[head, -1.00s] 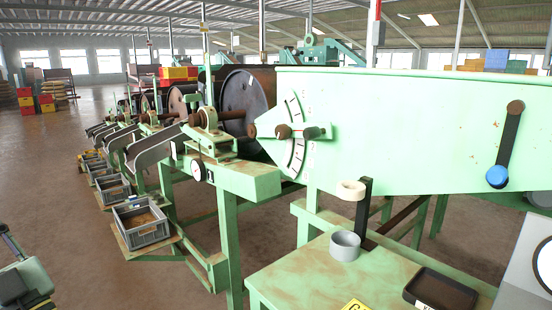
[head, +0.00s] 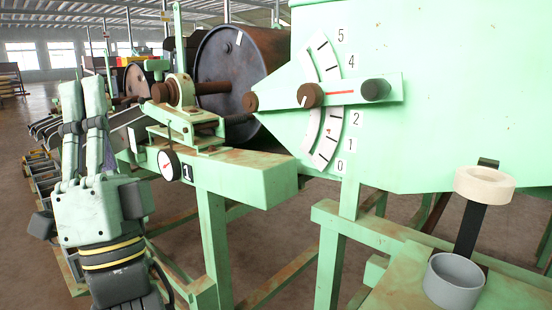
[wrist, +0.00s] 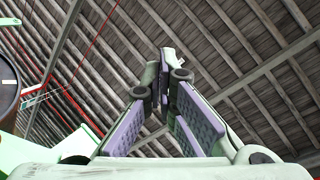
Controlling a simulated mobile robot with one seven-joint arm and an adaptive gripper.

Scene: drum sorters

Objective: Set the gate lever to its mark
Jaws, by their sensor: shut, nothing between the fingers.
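The gate lever (head: 352,93) is a green bar on the large green housing, lying almost level across a curved white scale numbered 0 to 5. It turns on a brown pivot boss (head: 310,95) and has a dark round knob (head: 376,90) at its right end. The bar covers the scale between 2 and 4, and a short red line (head: 343,92) shows on it. My gripper (head: 82,85) points upward at the left of the head view, well apart from the lever. Its fingers are shut and empty. They also fill the middle of the wrist view (wrist: 165,75), against the roof.
A dark drum (head: 240,75) and a dial gauge (head: 168,165) on the green frame (head: 245,175) stand between my gripper and the lever. A cream ring (head: 485,185) on a black post and a grey cup (head: 453,282) are at lower right. Floor is open below the frame.

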